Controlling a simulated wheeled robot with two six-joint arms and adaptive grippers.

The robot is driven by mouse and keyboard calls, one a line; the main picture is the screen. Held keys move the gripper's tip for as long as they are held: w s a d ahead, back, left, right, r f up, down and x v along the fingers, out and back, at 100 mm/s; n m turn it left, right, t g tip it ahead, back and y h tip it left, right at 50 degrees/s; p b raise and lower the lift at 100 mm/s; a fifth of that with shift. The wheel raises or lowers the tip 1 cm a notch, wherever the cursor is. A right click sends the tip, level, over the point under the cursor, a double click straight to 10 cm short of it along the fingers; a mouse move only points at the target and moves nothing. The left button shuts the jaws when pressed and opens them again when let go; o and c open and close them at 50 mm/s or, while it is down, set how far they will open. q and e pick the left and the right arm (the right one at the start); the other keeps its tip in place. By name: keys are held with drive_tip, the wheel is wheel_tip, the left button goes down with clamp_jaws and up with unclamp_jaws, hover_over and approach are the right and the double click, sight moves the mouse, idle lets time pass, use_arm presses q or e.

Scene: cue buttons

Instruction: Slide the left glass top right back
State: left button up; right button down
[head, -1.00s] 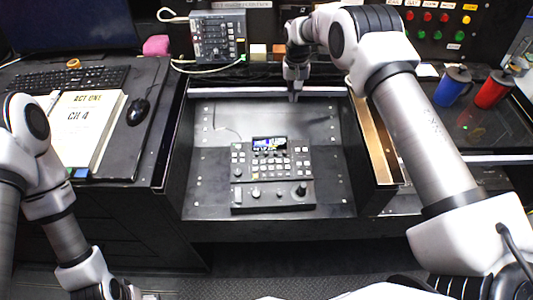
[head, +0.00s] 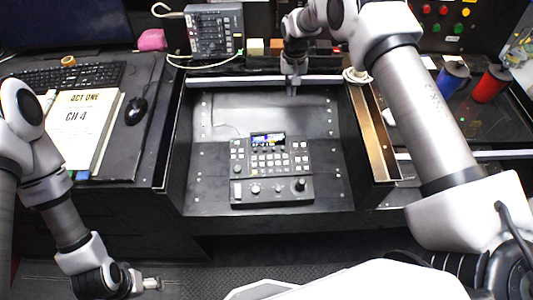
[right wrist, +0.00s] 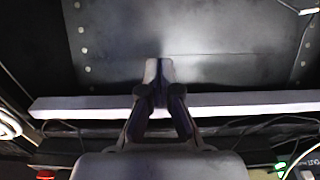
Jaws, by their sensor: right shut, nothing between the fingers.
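The left glass top shows mainly as a pale front bar (head: 235,81) at the back of the middle bay; its pane is hard to make out. The bar also crosses the right wrist view (right wrist: 75,106). My right gripper (head: 292,90) points down at the bar, right of its middle. Its fingers are shut and empty. In the right wrist view its fingertips (right wrist: 158,72) reach across the bar to the bay side; contact is not clear. My left gripper (head: 152,284) hangs low at the bottom left, far from the glass; its jaw opening is unclear.
A control panel (head: 272,190) lies in the uncovered bay. Blue (head: 452,77) and red (head: 491,85) mugs stand on the right side. A grey mixer (head: 216,32), cables and small blocks (head: 255,47) sit behind the bay. A script (head: 80,125) and mouse (head: 136,110) lie left.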

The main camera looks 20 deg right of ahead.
wheel_tip(320, 180, up, 8)
drive_tip(key=p, duration=0.4)
drive_tip(key=shift+r+p, duration=0.25)
drive_tip(key=shift+p, duration=0.1)
drive_tip(key=shift+f, duration=0.1)
